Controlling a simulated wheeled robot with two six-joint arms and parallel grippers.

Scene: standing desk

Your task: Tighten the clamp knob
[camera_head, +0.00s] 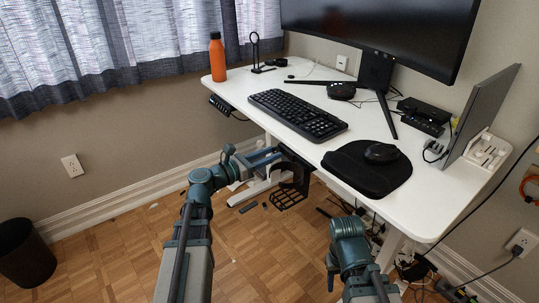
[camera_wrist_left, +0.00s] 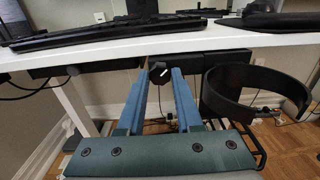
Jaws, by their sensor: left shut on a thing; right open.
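The dark clamp knob (camera_wrist_left: 158,72) sits under the desk's front edge in the left wrist view, between the tips of my left gripper's two long blue fingers. In the head view my left gripper (camera_head: 268,157) reaches to the desk's underside, where the knob cannot be made out. It is shut on the knob. The black clamp-on holder (camera_wrist_left: 213,97) has an open ring to the right of the fingers; the holder also shows in the head view (camera_head: 303,172). My right gripper (camera_head: 332,271) is low at the bottom, well apart from the clamp, and mostly hidden by its arm.
The white desk (camera_head: 240,92) carries a keyboard (camera_head: 297,113), a mouse mat (camera_head: 365,172), an orange bottle (camera_head: 217,57) and a monitor (camera_head: 385,25). A black wire basket (camera_head: 287,201) hangs below the holder. A bin (camera_head: 25,255) stands far left; the floor between is mostly clear.

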